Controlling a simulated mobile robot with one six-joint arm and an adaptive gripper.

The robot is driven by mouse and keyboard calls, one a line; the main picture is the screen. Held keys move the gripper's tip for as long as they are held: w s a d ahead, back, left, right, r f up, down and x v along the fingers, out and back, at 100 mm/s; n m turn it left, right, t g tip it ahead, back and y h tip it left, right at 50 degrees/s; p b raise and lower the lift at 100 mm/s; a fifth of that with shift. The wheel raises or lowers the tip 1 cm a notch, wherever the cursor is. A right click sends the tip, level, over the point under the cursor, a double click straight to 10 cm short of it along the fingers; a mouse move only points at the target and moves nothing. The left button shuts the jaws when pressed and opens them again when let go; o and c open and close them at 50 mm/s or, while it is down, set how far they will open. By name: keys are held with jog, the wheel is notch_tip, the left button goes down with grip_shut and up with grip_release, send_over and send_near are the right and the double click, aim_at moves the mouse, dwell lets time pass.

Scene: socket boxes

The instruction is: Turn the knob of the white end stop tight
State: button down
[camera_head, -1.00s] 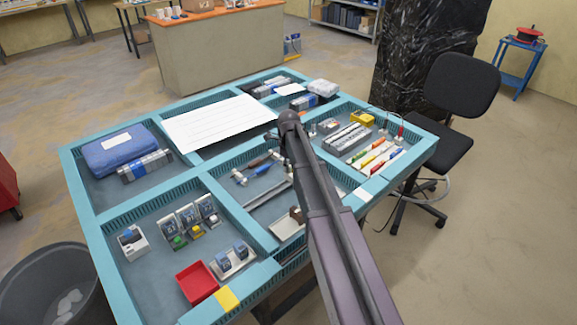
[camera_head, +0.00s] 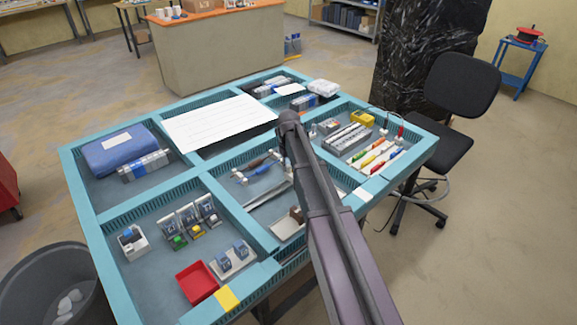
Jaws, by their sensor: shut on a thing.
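My arm reaches up from the bottom right over the blue-framed table to a dark joint above its middle. In the middle compartment lie small tools with brown and blue handles (camera_head: 264,161) and small white parts (camera_head: 241,181). A light tray (camera_head: 285,231) with a brown piece (camera_head: 296,214) stands in front, partly covered by my arm.
The table's blue rim (camera_head: 90,205) and dividers stand around the compartments. A red bin (camera_head: 197,283), a white box (camera_head: 133,241) and several small devices fill the front left. A white sheet (camera_head: 218,122) lies behind. A black chair (camera_head: 463,83) stands at right.

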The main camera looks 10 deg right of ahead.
jog(key=shift+c, duration=2.4)
grip_release()
jog(key=shift+n, duration=0.5)
